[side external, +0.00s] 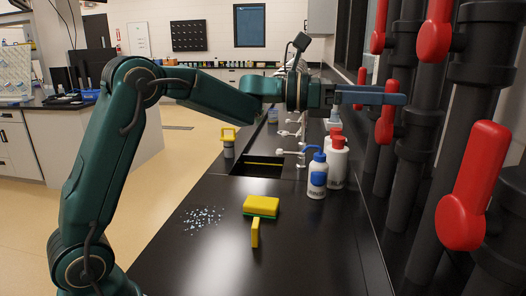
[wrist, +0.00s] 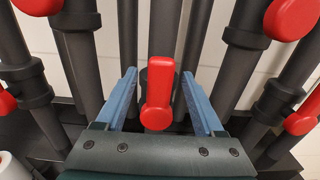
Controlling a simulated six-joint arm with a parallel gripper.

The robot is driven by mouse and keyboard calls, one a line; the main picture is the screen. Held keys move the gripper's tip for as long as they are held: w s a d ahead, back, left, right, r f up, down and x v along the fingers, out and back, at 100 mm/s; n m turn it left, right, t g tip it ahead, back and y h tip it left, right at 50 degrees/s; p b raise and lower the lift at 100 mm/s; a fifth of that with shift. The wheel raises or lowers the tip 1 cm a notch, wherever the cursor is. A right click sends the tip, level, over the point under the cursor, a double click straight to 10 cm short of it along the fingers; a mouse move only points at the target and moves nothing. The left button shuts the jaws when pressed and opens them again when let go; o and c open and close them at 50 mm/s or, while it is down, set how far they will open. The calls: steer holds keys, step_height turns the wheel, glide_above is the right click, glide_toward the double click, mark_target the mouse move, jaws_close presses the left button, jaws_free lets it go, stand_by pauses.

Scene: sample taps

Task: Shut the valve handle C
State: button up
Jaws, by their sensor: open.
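Several red valve handles sit on dark vertical pipes, and I can read no letter on any, so I cannot tell which is C. My gripper (wrist: 159,76) is open, with one blue finger on each side of a red handle (wrist: 158,100). That handle points up from its round hub, along its pipe. Gaps show between it and both fingers. In the side external view my gripper (side external: 388,98) reaches right to the pipes, and its finger hides the middle of the handle (side external: 385,128).
Other red handles stand nearby: upper left (wrist: 38,5), upper right (wrist: 292,18) and right (wrist: 303,118) in the wrist view. A large one (side external: 470,190) is nearest the side camera. White bottles (side external: 317,178) and a yellow-green sponge (side external: 261,206) stand on the black bench below.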

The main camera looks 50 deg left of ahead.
steer(key=shift+x, duration=0.85)
jaws_close()
steer(key=shift+s, duration=0.1)
stand_by(0.7)
